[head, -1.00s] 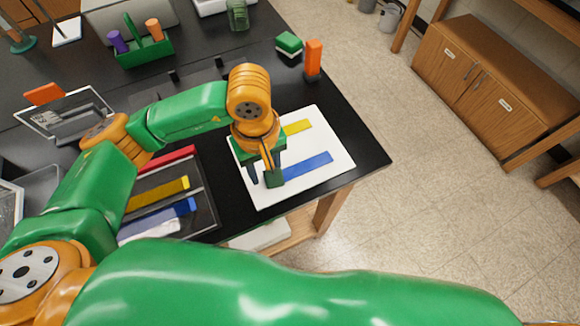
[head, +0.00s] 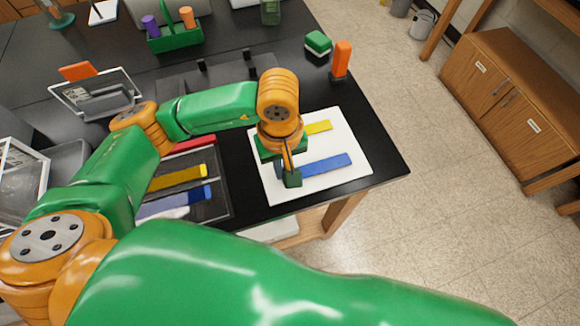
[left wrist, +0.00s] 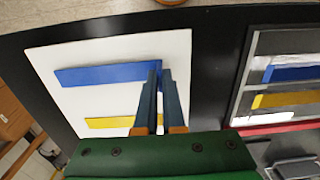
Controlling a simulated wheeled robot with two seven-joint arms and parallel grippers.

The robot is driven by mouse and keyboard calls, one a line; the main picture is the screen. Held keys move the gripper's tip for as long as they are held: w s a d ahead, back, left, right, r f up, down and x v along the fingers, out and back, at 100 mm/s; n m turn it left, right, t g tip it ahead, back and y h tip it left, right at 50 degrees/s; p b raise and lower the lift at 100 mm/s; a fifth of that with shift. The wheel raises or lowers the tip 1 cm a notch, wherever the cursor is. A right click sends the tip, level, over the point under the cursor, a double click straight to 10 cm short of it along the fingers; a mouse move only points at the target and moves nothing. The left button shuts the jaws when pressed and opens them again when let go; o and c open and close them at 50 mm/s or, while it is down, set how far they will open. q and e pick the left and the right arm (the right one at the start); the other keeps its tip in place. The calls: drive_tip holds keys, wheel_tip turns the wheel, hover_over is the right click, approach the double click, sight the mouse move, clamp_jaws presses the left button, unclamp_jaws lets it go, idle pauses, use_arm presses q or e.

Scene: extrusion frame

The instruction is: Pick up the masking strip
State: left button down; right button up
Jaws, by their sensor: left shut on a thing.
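A blue strip (head: 326,164) lies on a white board (head: 359,165) near the table's front right corner. A shorter yellow strip (head: 318,127) lies on the same board, farther back. My left gripper (head: 291,180) is down at the board, shut on the left end of the blue strip. In the left wrist view the two fingers (left wrist: 158,70) are close together at the right end of the blue strip (left wrist: 105,74); the yellow strip (left wrist: 108,122) lies nearer the gripper body. The strip appears still flat on the board. My right gripper is out of view.
Left of the board a dark tray (head: 222,198) holds red, yellow, blue and pale strips. An orange block (head: 341,57) and a green-and-white block (head: 318,43) stand behind the board. A green caddy (head: 176,42) and a clear framed panel (head: 97,96) are farther back.

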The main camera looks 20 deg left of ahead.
sight(307, 168)
use_arm(q)
wheel_tip(307, 168, up, 3)
drive_tip(key=shift+f, duration=0.2)
drive_tip(key=w+d+r+b, duration=0.2)
drive_tip(key=w+d+r, duration=0.6)
drive_tip(key=d, duration=0.3)
drive_tip(key=shift+w+r+b, duration=0.3)
drive_tip(key=shift+w+r, duration=0.05)
drive_tip(key=shift+r, duration=0.55)
